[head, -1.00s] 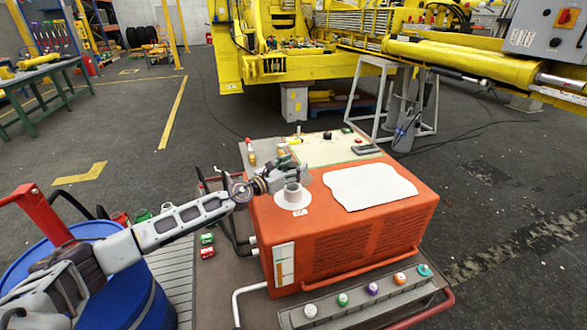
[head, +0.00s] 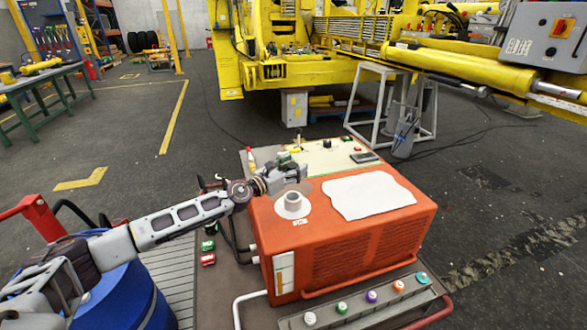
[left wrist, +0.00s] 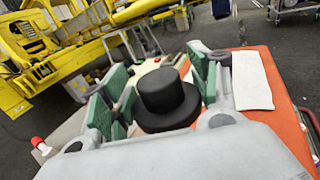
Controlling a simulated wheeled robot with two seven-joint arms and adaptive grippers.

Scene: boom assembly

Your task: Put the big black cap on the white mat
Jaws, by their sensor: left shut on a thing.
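The big black cap (left wrist: 168,100) shows in the left wrist view, with a round top over a wider brim. It sits between the green finger pads of my left gripper (left wrist: 160,85), which is shut on it. In the head view my left gripper (head: 297,173) is above the back left part of the orange box, and I cannot make out the cap there. The white mat (head: 368,195) lies flat on top of the box, to the right of the gripper. It also shows at the right of the left wrist view (left wrist: 251,80). My right gripper is not in view.
A pale flanged ring (head: 292,206) stands on the orange box (head: 365,245), just in front of the gripper. Behind the box is a light panel (head: 325,158) with small parts. Several coloured caps stand on a grey strip (head: 360,308) in front.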

